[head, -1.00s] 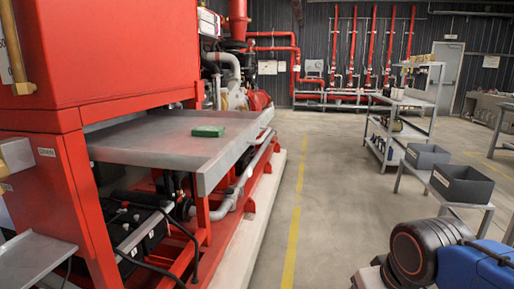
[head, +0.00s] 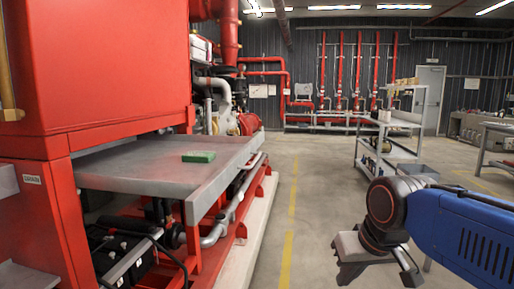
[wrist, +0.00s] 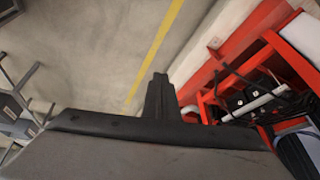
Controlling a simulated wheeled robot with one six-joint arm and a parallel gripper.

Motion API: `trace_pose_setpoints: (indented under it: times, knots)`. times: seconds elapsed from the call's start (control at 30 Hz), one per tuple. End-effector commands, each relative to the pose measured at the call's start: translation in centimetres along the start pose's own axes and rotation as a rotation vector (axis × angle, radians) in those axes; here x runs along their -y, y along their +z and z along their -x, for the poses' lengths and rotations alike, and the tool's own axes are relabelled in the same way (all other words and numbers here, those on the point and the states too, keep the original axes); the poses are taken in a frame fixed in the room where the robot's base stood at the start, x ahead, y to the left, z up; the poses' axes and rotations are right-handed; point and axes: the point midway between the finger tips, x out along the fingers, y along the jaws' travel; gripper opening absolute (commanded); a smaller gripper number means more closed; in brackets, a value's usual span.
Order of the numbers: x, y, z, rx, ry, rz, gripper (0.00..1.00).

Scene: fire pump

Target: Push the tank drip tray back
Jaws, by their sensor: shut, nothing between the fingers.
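The tank drip tray (head: 135,172) is a wide grey metal tray under the red tank in the head view. It sticks out toward the aisle on the right, roughly level. A small green block (head: 198,156) lies on it. My gripper (wrist: 160,88) is shut and empty in the wrist view, above the floor, with the red frame to its right. In the head view my arm is at the lower right, well apart from the tray across the aisle. The tray's inner end is hidden by the red tank housing.
The red base frame (head: 257,190) with pipes runs below the tray. A shelf trolley (head: 394,122) and a grey bin (head: 414,172) stand on the right, partly behind my arm. The aisle floor (head: 310,185) with its yellow line is clear.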

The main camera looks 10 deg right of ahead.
Motion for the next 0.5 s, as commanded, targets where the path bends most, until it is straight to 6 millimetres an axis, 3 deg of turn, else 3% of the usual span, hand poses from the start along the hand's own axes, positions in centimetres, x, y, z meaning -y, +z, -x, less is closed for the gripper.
trace_pose_setpoints:
  times: [0.03,0.1,0.5]
  knots:
    - [0.5,-2.8,1.1,-0.006,-0.012,-0.016,0.00]
    - [1.2,-6.1,2.6,-0.013,-0.031,-0.039,0.00]
    - [5.0,-24.6,9.2,-0.048,-0.150,-0.152,0.00]
